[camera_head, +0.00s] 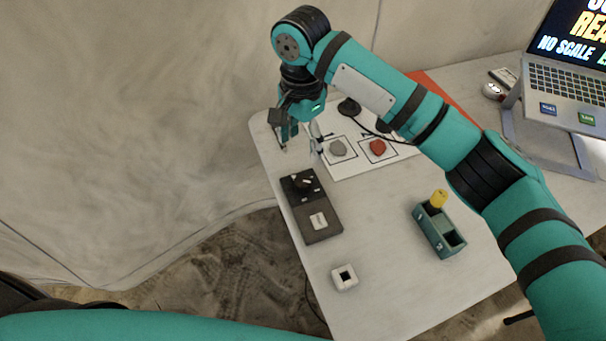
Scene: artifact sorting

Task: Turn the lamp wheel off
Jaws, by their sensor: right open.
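A dark control box (325,232) lies near the table's left edge. Its black upper part carries a round dial (304,184) with a light mark, which looks like the wheel; its setting is too small to read. A pale square switch (318,220) sits on the lower part. My right gripper (301,144) is open and empty, beyond the dial and apart from it, near the table's far left corner. My left gripper is out of view.
A white sheet (345,170) holds a grey stone (338,148) and a red stone (378,147). A teal holder (432,238) with a yellow-topped piece (438,198), a white square block (344,277) and a laptop (567,85) are on the table (375,225). Its middle is clear.

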